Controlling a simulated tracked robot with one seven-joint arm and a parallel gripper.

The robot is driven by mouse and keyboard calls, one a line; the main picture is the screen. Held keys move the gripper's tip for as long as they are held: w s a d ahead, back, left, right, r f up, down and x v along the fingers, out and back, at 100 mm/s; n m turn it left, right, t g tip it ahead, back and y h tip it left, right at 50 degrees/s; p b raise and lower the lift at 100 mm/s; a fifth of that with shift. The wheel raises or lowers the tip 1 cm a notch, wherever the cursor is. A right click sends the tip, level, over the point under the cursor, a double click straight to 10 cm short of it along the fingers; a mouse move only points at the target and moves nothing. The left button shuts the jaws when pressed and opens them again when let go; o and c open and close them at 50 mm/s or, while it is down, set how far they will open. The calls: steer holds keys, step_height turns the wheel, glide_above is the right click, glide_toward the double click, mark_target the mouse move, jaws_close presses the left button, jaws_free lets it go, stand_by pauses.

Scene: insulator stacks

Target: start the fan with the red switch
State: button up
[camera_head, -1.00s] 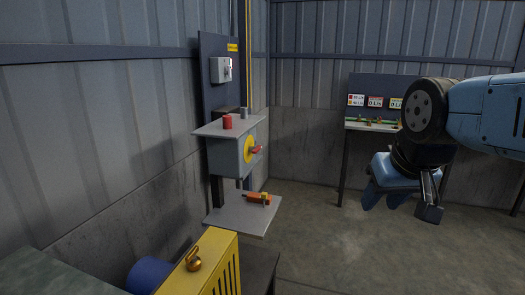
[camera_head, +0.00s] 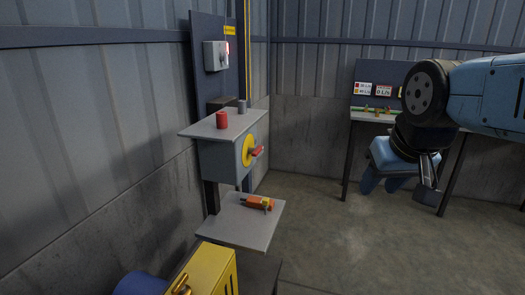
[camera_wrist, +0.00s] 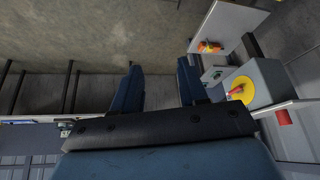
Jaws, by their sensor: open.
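A red rotary switch handle (camera_head: 257,152) sits on a yellow disc (camera_head: 248,150) on the side of a grey box (camera_head: 216,160) at the left wall. It also shows at the right of the wrist view (camera_wrist: 236,91). My gripper (camera_head: 383,182) is at the right of the head view, pointing down, well apart from the switch. In the wrist view, its two blue fingers (camera_wrist: 158,84) are spread with nothing between them. I cannot make out a fan with certainty.
A red can (camera_head: 222,120) and a grey one stand on the box's top shelf. An orange tool (camera_head: 257,203) lies on the lower shelf (camera_head: 240,226). A wall unit (camera_head: 216,56) shows a red light. A yellow housing (camera_head: 211,272) stands in front. Open floor lies between.

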steer(key=shift+o, duration=1.4)
steer(key=shift+f, duration=0.1)
steer(key=shift+o, duration=0.7)
steer(key=shift+w+a+f+m+g, duration=0.2)
steer(key=shift+a+m+g, duration=0.1)
steer(key=o, duration=0.7)
steer(key=w+a+f+m+g+y, duration=0.2)
steer(key=a+m+y, duration=0.1)
steer(key=w+a+f+m+g+y, duration=0.1)
steer(key=w+a+y, duration=0.1)
steer(key=shift+a+f+m+g, duration=0.15)
steer(key=shift+f+m+g, duration=0.05)
steer(key=shift+m+g, duration=0.2)
steer(key=shift+c, duration=0.2)
steer(key=m+t+y, duration=0.5)
steer(key=m+y, duration=0.7)
steer(key=m, duration=0.5)
glide_toward(260, 150)
steer(key=x, duration=0.8)
steer(key=shift+w+a+f, duration=0.15)
steer(key=shift+w+a, duration=0.05)
steer(key=c, duration=1)
